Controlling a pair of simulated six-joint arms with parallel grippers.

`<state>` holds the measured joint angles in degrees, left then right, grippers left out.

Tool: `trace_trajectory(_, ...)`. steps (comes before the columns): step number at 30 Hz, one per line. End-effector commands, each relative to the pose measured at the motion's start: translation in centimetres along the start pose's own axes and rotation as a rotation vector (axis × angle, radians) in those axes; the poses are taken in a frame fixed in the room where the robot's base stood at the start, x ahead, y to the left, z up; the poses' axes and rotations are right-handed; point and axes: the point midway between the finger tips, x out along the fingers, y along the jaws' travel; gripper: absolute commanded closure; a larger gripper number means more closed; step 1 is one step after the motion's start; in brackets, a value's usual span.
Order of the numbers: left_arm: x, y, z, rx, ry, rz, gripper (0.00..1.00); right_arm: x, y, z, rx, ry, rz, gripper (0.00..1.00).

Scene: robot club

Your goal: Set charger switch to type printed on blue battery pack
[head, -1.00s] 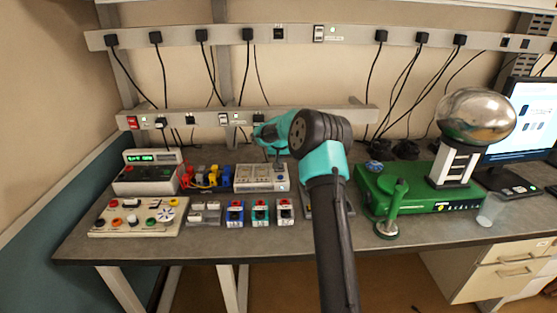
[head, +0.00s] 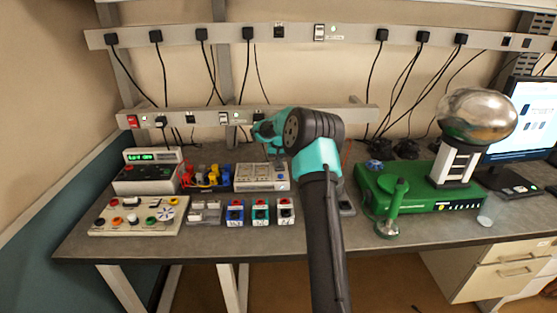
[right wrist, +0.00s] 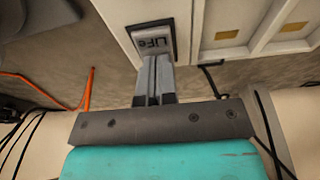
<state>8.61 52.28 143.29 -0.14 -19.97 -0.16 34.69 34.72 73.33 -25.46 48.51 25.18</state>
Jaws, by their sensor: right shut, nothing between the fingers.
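The charger (head: 250,186) is a pale grey box with bays on top, at the middle of the bench. In the right wrist view its pale casing (right wrist: 222,48) fills the upper right. A dark-framed switch plate (right wrist: 150,40) there shows the word "LiFe", seen upside down. My right gripper (right wrist: 154,62) is shut and empty, its fingertips at the lower edge of that plate; I cannot tell if they touch. In the head view my right wrist partly hides the charger's right end. The blue battery pack (head: 235,222) stands in front of the charger; its print is too small to read.
A teal pack (head: 260,221) and a white-and-red pack (head: 285,221) stand right of the blue one. Grey blocks (head: 205,219) and a knobbed board (head: 170,228) are left. A green apparatus (head: 440,205) stands right. The bench's front strip is clear.

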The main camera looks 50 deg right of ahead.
Motion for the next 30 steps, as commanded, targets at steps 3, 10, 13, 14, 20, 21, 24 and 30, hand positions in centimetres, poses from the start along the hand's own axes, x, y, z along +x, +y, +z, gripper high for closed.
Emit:
trace_trajectory(3, 0.0, 0.0, 0.0, 0.000, 0.000, 0.000, 0.57, 0.6, -0.1, 1.0, 0.000, -0.020, 0.002, 1.00)
trace_trajectory(10, 0.0, 0.0, 0.0, 0.000, 0.000, 0.000, 0.57, 0.5, -0.1, 1.1, 0.000, -0.020, 0.002, 1.00)
trace_trajectory(13, 0.0, 0.0, 0.0, 0.000, 0.000, 0.000, 0.57, 0.5, -0.1, 1.1, 0.000, -0.019, 0.002, 1.00)
trace_trajectory(14, 0.0, 0.0, 0.0, 0.000, 0.000, 0.000, 0.57, 0.4, -0.1, 1.1, 0.000, -0.019, 0.002, 1.00)
trace_trajectory(20, 0.0, 0.0, 0.0, 0.000, 0.000, 0.000, 0.57, -0.4, -0.1, 0.9, 0.000, -0.015, 0.001, 1.00)
trace_trajectory(21, 0.0, 0.0, 0.0, 0.000, 0.000, 0.000, 0.57, -0.8, -0.1, 0.8, 0.000, -0.014, 0.001, 1.00)
trace_trajectory(24, 0.0, 0.0, 0.0, 0.000, 0.000, 0.000, 0.57, -2.2, -0.1, 0.6, 0.000, -0.009, 0.001, 1.00)
trace_trajectory(30, 0.0, 0.0, 0.0, 0.000, 0.000, 0.000, 0.57, -6.0, 0.0, 0.5, 0.000, -0.007, 0.000, 1.00)
